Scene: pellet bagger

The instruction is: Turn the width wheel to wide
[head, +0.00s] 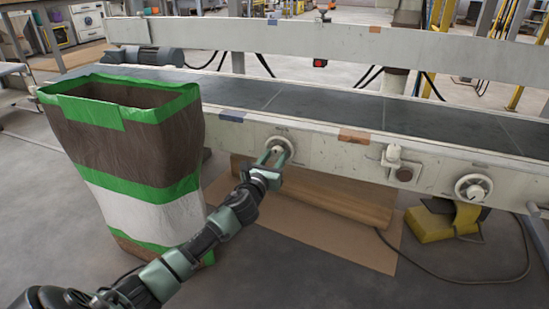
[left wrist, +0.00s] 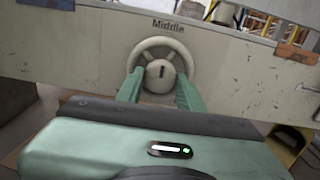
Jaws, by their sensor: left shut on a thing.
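A pale round handwheel (head: 280,147) sits on the front face of the conveyor's side beam. In the left wrist view the same wheel (left wrist: 163,47) has spokes and a hub with a dark upright mark, below the word "Middle". My left gripper (head: 271,158) is shut on this wheel; its two green fingers (left wrist: 160,85) lie at the left and right of the wheel's lower part. The fingers hide part of the rim. A second handwheel (head: 473,188) is farther right on the same beam, with no gripper near it. My right gripper is not in view.
A tall brown bag with green bands (head: 130,155) stands at the left, close to my left arm. The dark belt (head: 300,101) runs behind the beam. A blue patch (head: 232,115) and an orange patch (head: 354,136) mark the beam. Cardboard (head: 330,224) lies below.

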